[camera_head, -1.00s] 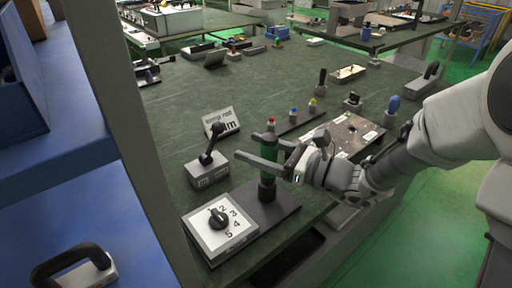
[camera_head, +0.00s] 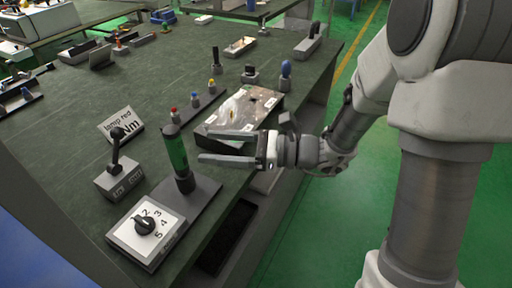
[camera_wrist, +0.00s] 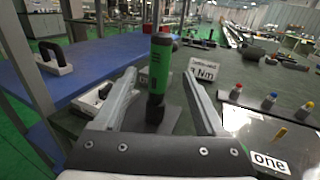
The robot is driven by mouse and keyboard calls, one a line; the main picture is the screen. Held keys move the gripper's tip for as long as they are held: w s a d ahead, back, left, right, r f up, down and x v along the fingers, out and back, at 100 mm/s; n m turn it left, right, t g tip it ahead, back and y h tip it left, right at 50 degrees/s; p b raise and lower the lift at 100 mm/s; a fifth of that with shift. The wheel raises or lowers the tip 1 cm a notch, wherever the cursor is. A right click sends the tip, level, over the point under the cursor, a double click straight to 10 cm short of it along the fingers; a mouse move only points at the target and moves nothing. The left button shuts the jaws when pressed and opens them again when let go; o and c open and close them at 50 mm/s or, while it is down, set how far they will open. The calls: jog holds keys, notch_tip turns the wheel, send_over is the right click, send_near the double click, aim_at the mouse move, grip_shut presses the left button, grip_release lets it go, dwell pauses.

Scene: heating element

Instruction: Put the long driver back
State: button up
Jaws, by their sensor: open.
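The long driver (camera_head: 177,154), a green cylinder with a dark lower part, stands roughly upright in a dark base plate (camera_head: 203,190) at the table's near edge. The driver also shows in the wrist view (camera_wrist: 160,68), centred ahead between my two fingers. My gripper (camera_head: 199,147) is open and empty. In the head view its fingertips point left and end just right of the driver, apart from it. The driver's lower end is partly hidden in the wrist view by its dark surroundings.
A white dial box (camera_head: 146,228) and a grey lever box (camera_head: 118,180) stand left of the driver. Behind are a sign (camera_head: 121,124), a row of coloured buttons (camera_head: 195,99) and a metal-topped box (camera_head: 240,110). Green floor lies open right of the table.

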jog(key=s+d+n+g+h, duration=0.2)
jog(key=s+d+n+h, duration=0.15)
jog(key=s+n, duration=0.25)
jog(key=s+d+n+g+h, duration=0.1)
jog(key=s+d+n+h, duration=0.1)
jog(key=s+n+h, duration=0.35)
jog(key=d+r+n+t+h, duration=0.2)
jog(key=d+n+t+h, duration=0.1)
jog(key=d, duration=0.5)
jog(key=d+r+n+t+h, duration=0.2)
jog(key=d+n+t+h, duration=0.2)
jog(key=d+h, duration=0.2)
jog(key=d, duration=0.2)
jog(key=shift+s+d, duration=0.35)
jog(key=shift+r+n, duration=0.1)
jog(key=shift+n, duration=0.15)
